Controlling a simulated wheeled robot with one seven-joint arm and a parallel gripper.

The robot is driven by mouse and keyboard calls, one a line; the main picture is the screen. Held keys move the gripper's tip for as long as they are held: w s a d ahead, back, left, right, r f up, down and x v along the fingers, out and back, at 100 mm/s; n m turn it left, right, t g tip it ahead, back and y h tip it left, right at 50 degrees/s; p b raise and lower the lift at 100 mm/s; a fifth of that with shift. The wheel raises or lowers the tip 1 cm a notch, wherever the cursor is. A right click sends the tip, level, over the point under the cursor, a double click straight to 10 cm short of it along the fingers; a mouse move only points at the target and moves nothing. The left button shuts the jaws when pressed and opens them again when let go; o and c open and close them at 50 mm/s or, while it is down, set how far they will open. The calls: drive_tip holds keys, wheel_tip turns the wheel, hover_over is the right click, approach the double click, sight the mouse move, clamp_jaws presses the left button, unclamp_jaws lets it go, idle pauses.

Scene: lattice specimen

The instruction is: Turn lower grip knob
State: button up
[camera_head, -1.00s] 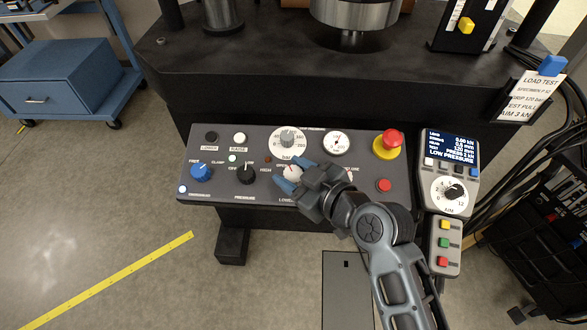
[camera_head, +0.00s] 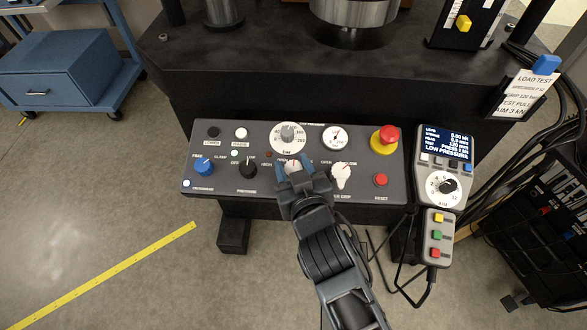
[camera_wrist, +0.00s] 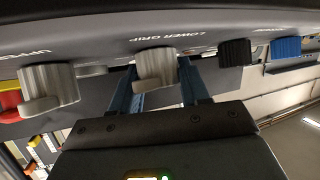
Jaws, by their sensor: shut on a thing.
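The lower grip knob (camera_wrist: 157,68) is a pale grip-shaped knob on the dark sloping control panel (camera_head: 225,185). In the wrist view it sits between the two blue fingers of my gripper (camera_wrist: 158,85), under the LOWER GRIP label. In the head view my gripper (camera_head: 301,175) comes from the front of the panel, its blue fingers either side of the knob (camera_head: 292,167), which is mostly covered. The gripper is shut on the knob. The knob's exact pointing angle is hard to tell.
The matching upper grip knob (camera_head: 341,175) is close to the right of my gripper. A black knob (camera_head: 247,170) and blue knob (camera_head: 202,167) are to the left. A red emergency button (camera_head: 389,135), reset button (camera_head: 381,180) and pendant reading LOW PRESSURE (camera_head: 445,145) are at the right.

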drive_tip(key=shift+a+f+m+t+h+b, duration=0.2)
drive_tip(key=shift+m+h+b, duration=0.6)
drive_tip(key=shift+b, duration=0.7)
drive_tip(key=shift+d+f+m+t+h+b, duration=0.1)
drive_tip(key=shift+m+t+h+b, duration=0.2)
drive_tip(key=shift+m+h+b, duration=0.85)
drive_tip(key=m+h+b, duration=0.1)
drive_tip(key=b, duration=0.2)
drive_tip(key=shift+a, duration=0.1)
drive_tip(key=m+h+b, duration=0.3)
drive_tip(key=m, duration=0.1)
drive_tip(key=shift+r+g+h, duration=0.25)
drive_tip(key=shift+r+g, duration=0.05)
drive_tip(key=shift+g, duration=0.1)
drive_tip(key=shift+o, duration=0.2)
drive_tip(key=shift+m+g+h+b, duration=0.7)
drive_tip(key=shift+m+g+h, duration=0.2)
drive_tip(key=shift+m+h, duration=0.75)
drive_tip(key=shift+m, duration=0.3)
drive_tip(key=o, duration=0.9)
drive_tip(key=shift+o, duration=0.2)
drive_tip(key=shift+v, duration=3.85)
